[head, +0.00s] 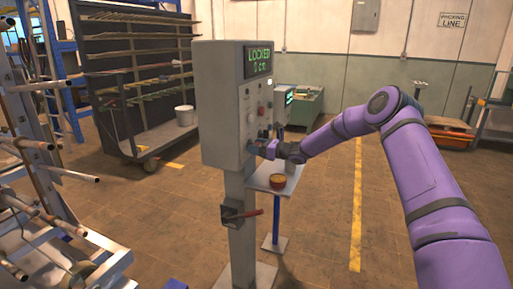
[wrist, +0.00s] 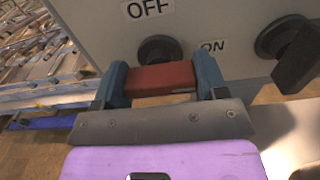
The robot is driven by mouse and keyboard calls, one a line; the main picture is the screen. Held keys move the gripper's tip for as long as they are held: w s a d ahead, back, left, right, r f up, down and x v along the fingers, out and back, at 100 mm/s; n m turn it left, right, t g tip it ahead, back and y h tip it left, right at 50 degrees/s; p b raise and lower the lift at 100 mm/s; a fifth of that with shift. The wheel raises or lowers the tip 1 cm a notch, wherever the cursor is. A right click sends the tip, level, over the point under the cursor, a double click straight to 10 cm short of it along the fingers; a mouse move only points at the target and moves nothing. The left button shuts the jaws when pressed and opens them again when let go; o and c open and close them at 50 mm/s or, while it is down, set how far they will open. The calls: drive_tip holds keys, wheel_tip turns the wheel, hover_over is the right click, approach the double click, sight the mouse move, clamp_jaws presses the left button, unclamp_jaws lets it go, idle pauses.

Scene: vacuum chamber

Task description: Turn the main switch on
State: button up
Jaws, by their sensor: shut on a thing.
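The grey control cabinet (head: 221,105) stands on a post, with a green display (head: 259,59) reading LOCKED and 0 cm. My gripper (head: 257,148) is at the lower part of its panel side. In the wrist view my gripper (wrist: 160,82) has its two blue fingers shut on the red handle (wrist: 160,78) of the main switch. The handle's round black base (wrist: 160,49) shows behind it. The OFF label (wrist: 148,8) is above and the ON label (wrist: 213,46) is to the right. I cannot tell clearly which label the handle points to.
A black knob (wrist: 292,55) sits close to the right of my gripper. A bowl (head: 277,181) stands on a small table (head: 262,174) below my arm. The floor to the right is open.

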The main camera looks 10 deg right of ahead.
drive_tip(key=o, duration=0.9)
drive_tip(key=shift+o, duration=0.2)
drive_tip(key=shift+d, duration=0.1)
drive_tip(key=v, duration=1)
drive_tip(key=shift+s+d, duration=0.25)
drive_tip(key=shift+d, duration=0.05)
